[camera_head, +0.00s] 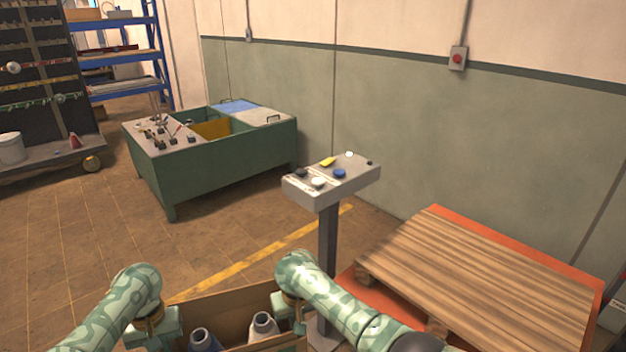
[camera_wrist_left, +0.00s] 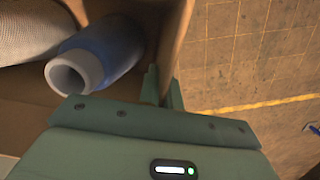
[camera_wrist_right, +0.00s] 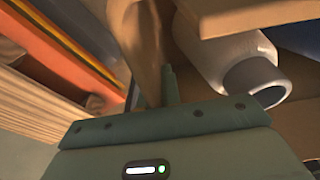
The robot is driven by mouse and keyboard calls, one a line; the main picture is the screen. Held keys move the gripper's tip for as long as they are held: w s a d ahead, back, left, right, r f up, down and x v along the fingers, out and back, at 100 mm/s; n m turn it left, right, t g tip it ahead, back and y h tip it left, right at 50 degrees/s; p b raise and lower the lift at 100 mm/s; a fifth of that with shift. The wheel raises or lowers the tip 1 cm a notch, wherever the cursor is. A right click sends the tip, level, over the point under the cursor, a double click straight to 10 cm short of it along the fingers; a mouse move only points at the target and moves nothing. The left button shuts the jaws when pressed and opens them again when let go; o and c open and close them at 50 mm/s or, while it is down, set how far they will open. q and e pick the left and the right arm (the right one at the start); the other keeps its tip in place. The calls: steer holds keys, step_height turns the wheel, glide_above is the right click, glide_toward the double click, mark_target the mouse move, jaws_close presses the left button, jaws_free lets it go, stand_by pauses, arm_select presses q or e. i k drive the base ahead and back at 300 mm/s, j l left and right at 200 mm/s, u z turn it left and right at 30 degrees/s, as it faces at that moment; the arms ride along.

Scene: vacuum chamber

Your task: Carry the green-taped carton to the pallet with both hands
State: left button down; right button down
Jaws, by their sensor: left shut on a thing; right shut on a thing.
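The open cardboard carton (camera_head: 235,304) is at the bottom of the head view, in front of me. A blue spool-like item (camera_head: 203,340) and a white one (camera_head: 263,325) stand in it. No green tape shows. My left gripper (camera_wrist_left: 160,88) is shut on the carton's left wall (camera_wrist_left: 178,40). My right gripper (camera_wrist_right: 155,90) is shut on its right wall (camera_wrist_right: 137,30). The carton's underside and near side are hidden. The wooden pallet (camera_head: 480,275) lies to the right, beyond the carton, on an orange-red base (camera_head: 445,213).
A pedestal with a grey control panel (camera_head: 335,180) stands just beyond the carton, left of the pallet. A green bench (camera_head: 230,165) is farther back. A wall is behind the pallet. Brown floor on the left is clear, crossed by a yellow line (camera_head: 240,265).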

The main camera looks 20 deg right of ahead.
mark_target(475, 276)
steer(key=z, duration=1.45)
steer(key=i+z, duration=0.35)
steer(key=i, duration=1.15)
